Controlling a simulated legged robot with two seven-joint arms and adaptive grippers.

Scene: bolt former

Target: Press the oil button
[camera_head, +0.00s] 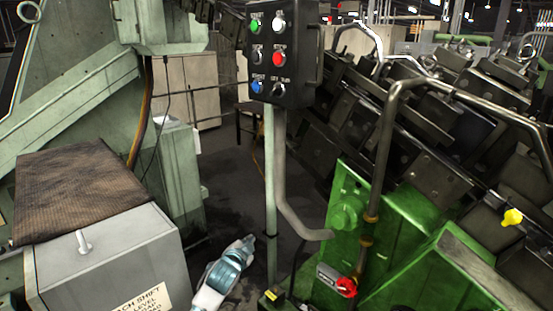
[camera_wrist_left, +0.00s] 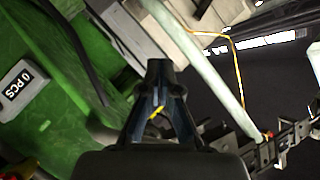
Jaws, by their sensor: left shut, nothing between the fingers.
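A black control box (camera_head: 297,52) stands on a thin pale green post (camera_head: 270,180) in the head view. Its face carries a green button (camera_head: 255,25), a white button (camera_head: 279,22), a red button (camera_head: 279,58), a blue button (camera_head: 257,86) and dark knobs. The labels are too small to read, so I cannot tell which is the oil button. My left gripper (camera_head: 246,246) is low, left of the post and well below the box. It also shows in the left wrist view (camera_wrist_left: 159,66), shut and empty. My right gripper is out of view.
A grey cabinet (camera_head: 105,265) with a brown mat on top stands at the left. A green machine (camera_head: 345,215) with bent pipes and a red knob (camera_head: 346,287) fills the right. Dark floor (camera_head: 225,170) shows between them. A grey "PCS" plate (camera_wrist_left: 24,90) shows in the wrist view.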

